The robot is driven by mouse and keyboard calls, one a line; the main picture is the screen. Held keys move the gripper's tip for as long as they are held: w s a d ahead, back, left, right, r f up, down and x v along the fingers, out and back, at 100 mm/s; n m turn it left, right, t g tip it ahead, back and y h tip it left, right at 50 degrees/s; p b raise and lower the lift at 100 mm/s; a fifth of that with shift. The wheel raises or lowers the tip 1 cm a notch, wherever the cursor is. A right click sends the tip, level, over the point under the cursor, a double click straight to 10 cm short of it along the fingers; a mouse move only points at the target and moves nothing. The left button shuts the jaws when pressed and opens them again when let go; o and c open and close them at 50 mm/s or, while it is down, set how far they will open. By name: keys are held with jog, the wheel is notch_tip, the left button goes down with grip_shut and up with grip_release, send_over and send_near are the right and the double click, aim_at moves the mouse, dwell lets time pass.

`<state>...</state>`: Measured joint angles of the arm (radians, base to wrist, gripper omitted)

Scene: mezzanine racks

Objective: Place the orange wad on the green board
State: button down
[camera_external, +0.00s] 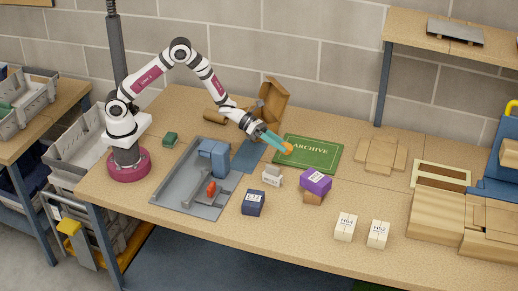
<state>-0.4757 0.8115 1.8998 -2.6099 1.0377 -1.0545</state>
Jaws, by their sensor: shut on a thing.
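The orange wad (288,147) is between the fingertips of my gripper (283,146), which is shut on it. The green board (309,159) lies flat on the table, with the word ARCHIVE in pale letters and a pale border line. My teal gripper fingers reach in from the left, and the wad appears over the upper left part of the board. I cannot tell from this one view whether the wad touches the board or is held above it.
A cardboard box (274,96) stands open behind the board. A grey tray (165,196) and dark blue box (253,203) are nearer left. Wooden slats (381,154) lie right.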

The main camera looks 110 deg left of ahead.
send_over(293, 159)
notch_tip(293, 159, down, 7)
jog(key=shift+d, duration=0.1)
notch_tip(293, 159, down, 4)
jog(key=shift+f, duration=0.1)
jog(key=shift+f, duration=0.1)
jog(key=c, duration=0.5)
grip_release()
jog(key=shift+c, duration=0.2)
